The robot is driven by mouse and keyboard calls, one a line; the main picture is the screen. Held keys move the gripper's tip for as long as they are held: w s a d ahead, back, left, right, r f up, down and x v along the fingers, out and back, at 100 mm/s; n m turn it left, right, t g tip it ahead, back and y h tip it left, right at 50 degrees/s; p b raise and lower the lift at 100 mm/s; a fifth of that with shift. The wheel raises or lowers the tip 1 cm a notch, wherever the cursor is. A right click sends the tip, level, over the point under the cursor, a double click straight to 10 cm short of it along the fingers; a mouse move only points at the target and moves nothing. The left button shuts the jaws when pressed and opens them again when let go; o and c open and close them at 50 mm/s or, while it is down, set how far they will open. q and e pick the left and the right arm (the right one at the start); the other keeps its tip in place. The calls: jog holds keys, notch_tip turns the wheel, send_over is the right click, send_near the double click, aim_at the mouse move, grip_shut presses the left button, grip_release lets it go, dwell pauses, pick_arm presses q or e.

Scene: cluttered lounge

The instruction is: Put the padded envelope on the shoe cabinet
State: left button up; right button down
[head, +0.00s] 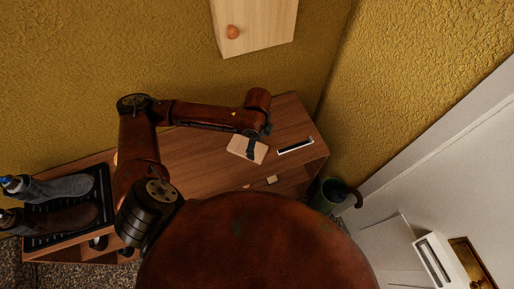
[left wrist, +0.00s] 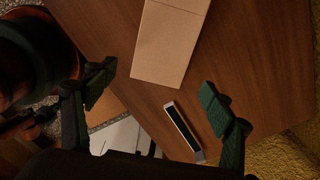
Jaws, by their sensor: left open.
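The padded envelope (head: 239,148) is a flat tan rectangle that appears to lie on the wooden top of the shoe cabinet (head: 190,155), toward its right end. It also shows in the left wrist view (left wrist: 172,42), at the top middle, over the brown wood (left wrist: 255,55). My left gripper (head: 254,144) is above the envelope's right part in the head view and hides some of it. In the left wrist view its fingers (left wrist: 158,80) are spread wide, with the envelope's near end between and beyond them. My right gripper is not in view.
A dark, pale-edged slim object (head: 296,146) lies on the cabinet right of the envelope. A black tray (head: 72,235) with shoes is at the left. A wall cupboard (head: 258,24) hangs above. A green bin (head: 326,195) with a curved handle stands at the right end.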

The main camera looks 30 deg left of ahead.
pick_arm(q)
notch_tip(320, 180, up, 6)
jog(key=p, duration=0.1)
jog(key=shift+r, duration=0.2)
